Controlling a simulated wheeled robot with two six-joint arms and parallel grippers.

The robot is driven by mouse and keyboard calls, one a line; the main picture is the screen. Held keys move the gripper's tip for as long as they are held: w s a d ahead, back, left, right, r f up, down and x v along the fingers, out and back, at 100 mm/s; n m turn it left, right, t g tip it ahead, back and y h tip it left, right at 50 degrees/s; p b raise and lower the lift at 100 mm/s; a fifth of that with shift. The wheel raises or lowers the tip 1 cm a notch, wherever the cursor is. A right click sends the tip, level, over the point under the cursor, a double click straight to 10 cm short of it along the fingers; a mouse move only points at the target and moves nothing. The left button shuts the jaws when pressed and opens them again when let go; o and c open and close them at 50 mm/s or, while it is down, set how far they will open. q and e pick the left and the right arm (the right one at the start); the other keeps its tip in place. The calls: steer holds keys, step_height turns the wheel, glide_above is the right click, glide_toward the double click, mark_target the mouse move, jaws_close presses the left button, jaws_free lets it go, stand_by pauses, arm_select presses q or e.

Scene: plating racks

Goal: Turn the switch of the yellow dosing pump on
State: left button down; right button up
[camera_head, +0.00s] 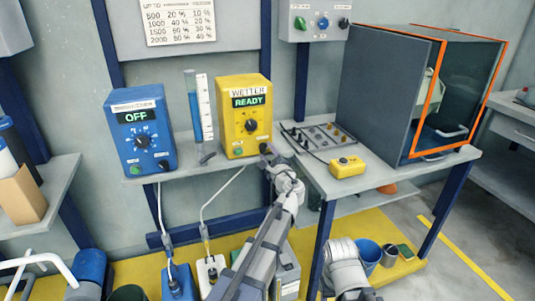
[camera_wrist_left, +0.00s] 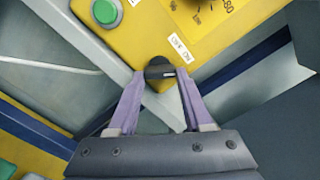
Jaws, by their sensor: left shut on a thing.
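The yellow dosing pump (camera_head: 234,128) stands on the shelf, labelled WETTER, and its green display reads READY. It fills the top of the left wrist view (camera_wrist_left: 147,32). Its black switch (camera_wrist_left: 160,69) sits at the lower corner of the pump, beside a small white label (camera_wrist_left: 180,48) with OFF and ON on it. A white mark on the switch points toward the right in that view. My left gripper (camera_head: 267,151) is at the pump's lower right corner. Its two lilac fingers (camera_wrist_left: 161,77) are shut on the switch, one on each side.
A blue pump (camera_head: 124,151) reading OFF stands left, with a blue-filled measuring tube (camera_head: 194,107) between the pumps. A yellow pendant box (camera_head: 347,167) and a small rack (camera_head: 318,136) lie on the bench to the right. An orange-edged cabinet (camera_head: 381,85) stands behind.

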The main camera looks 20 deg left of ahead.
stand_by(0.3)
arm_select(q)
steer(key=c, duration=0.6)
jaws_free()
steer(key=shift+s, duration=0.1)
steer(key=v, duration=0.7)
steer(key=shift+s+d, duration=0.25)
steer(key=shift+d, duration=0.05)
steer(key=shift+s+f, duration=0.1)
